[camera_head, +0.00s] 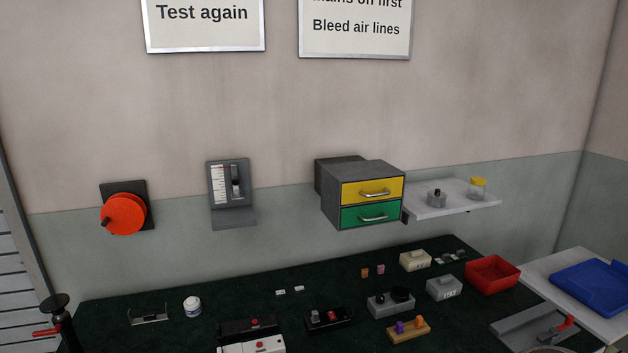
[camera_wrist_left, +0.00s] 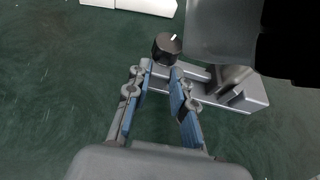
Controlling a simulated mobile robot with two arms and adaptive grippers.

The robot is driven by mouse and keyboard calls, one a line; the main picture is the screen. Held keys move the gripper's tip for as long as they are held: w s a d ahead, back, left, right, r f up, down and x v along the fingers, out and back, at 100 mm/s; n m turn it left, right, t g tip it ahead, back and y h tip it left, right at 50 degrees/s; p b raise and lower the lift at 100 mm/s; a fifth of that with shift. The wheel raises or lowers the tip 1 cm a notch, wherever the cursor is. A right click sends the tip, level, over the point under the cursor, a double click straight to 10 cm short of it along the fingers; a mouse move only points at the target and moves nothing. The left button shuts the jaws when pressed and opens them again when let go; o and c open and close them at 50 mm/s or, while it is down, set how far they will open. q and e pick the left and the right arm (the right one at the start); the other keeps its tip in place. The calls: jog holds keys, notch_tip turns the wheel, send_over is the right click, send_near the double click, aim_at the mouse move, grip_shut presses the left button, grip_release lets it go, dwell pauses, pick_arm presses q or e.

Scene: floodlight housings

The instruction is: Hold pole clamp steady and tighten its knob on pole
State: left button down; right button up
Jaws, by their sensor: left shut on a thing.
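In the left wrist view, my left gripper (camera_wrist_left: 162,70) has blue-padded fingers shut on the pole clamp, right at its black knob (camera_wrist_left: 167,48) with a white mark. I cannot tell which part of the clamp the tips press on. A grey bar (camera_wrist_left: 250,97) runs under the knob and out to the right. A large grey and black shape (camera_wrist_left: 225,30) hangs over the bar at the upper right; it looks like my right gripper, with its fingertips mostly hidden. Neither gripper shows in the head view, and I cannot pick out the clamp there.
The dark green table (camera_head: 250,300) holds several small blocks and housings. A red bin (camera_head: 492,274) is at the right, near a blue tray (camera_head: 598,287). A black post (camera_head: 62,325) with a red lever stands at the left. Drawers (camera_head: 372,192) and a shelf (camera_head: 470,200) are on the wall.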

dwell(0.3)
pick_arm(q)
jog(key=c, duration=1.1)
grip_release()
jog(key=shift+o, duration=0.2)
